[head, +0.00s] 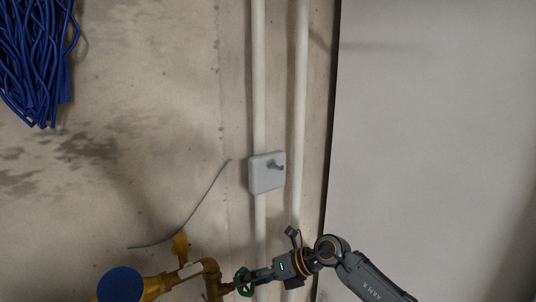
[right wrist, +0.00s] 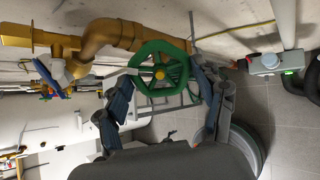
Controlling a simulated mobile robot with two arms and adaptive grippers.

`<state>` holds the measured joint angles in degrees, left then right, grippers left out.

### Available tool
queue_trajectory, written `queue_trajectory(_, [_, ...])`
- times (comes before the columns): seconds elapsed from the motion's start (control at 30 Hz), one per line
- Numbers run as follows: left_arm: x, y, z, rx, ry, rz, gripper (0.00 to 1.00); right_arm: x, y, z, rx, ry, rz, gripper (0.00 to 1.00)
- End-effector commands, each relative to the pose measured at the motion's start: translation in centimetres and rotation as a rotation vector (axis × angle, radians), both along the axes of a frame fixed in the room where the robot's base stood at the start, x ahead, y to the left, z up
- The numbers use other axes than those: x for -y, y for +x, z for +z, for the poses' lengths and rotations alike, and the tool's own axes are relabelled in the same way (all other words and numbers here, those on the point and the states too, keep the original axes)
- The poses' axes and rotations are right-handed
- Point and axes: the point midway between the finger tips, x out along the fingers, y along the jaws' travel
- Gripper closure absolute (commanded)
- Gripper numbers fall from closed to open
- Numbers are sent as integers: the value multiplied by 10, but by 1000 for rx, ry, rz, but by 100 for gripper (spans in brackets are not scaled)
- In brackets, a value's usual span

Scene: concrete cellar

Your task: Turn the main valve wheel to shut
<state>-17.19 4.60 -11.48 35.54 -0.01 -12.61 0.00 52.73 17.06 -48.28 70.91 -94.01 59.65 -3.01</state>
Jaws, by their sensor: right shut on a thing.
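The green valve wheel (head: 243,282) sits at the bottom of the head view, on brass pipework (head: 209,270). In the right wrist view the wheel (right wrist: 147,51) shows its spokes and a yellow hub, with the brass pipe (right wrist: 105,36) behind it. My right gripper (head: 254,279) reaches the wheel from the right. In the right wrist view its two dark fingers (right wrist: 160,78) stand on either side of the wheel, shut on its rim. The exact contact of the fingertips is partly hidden. My left gripper is not in view.
A blue round part (head: 120,285) stands left of the wheel on the brass pipe. White vertical pipes (head: 259,90) and a grey box (head: 267,172) are on the wall above. Blue cords (head: 36,60) hang top left. A pale panel (head: 430,130) fills the right side.

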Motion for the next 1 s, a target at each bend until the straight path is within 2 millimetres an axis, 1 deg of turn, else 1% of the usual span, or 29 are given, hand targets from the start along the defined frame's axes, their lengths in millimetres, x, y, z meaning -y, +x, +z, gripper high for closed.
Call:
queue_trajectory(0.17, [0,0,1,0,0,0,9,0,0,0,-2,1,-2,64])
queue_trajectory(0.37, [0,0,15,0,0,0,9,0,0,3,-70,15,-48,64])
queue_trajectory(0.8, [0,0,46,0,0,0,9,0,0,3,-257,55,-178,64])
queue_trajectory(1.0, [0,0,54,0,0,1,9,0,0,1,-316,69,-218,64])
